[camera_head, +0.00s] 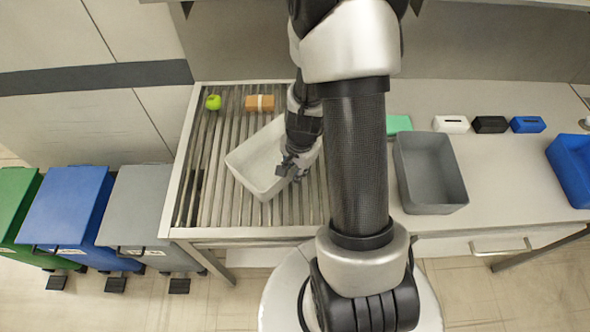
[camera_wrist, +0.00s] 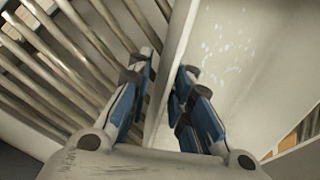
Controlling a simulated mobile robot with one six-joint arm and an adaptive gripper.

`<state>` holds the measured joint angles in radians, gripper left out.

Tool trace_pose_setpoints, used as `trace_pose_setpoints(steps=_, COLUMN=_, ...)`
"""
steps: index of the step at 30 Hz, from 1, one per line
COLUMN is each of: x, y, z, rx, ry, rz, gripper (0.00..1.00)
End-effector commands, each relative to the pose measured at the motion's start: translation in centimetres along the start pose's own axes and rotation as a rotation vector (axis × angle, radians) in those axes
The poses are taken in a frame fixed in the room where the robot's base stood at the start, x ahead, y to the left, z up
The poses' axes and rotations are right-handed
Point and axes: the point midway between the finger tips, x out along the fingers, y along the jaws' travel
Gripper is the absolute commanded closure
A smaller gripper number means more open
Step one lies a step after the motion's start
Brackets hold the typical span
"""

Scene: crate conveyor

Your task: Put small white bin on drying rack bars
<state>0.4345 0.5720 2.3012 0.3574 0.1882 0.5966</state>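The small white bin (camera_head: 249,175) is at the drying rack bars (camera_head: 212,190), turned at an angle to them. I cannot tell whether it rests on them or is just above. My gripper (camera_head: 292,168) is at the bin's right side wall, partly hidden by my arm. In the wrist view, my gripper (camera_wrist: 163,75) has one finger on each side of the bin's wall (camera_wrist: 172,65). The fingers are close together and look shut on the wall. The bin's inside (camera_wrist: 235,50) shows at the right and looks empty. The bars (camera_wrist: 60,55) show at the left.
A green apple (camera_head: 213,102) and a brown box (camera_head: 259,103) lie at the back of the bars. A grey bin (camera_head: 459,192), a blue bin (camera_head: 560,160) and small white, black and blue boxes stand on the counter at right. Waste bins (camera_head: 78,200) stand at left.

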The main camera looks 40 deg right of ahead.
Motion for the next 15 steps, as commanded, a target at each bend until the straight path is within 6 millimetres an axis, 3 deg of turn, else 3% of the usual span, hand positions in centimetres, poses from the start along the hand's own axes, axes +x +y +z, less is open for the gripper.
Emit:
trace_pose_setpoints(steps=11, x=-0.2, y=0.0, z=0.0, rx=0.0, ry=0.0, rz=0.0, gripper=0.75)
trace_pose_setpoints(steps=15, x=-1.8, y=-0.1, z=0.0, rx=-0.001, ry=0.001, rz=-0.001, gripper=0.75)
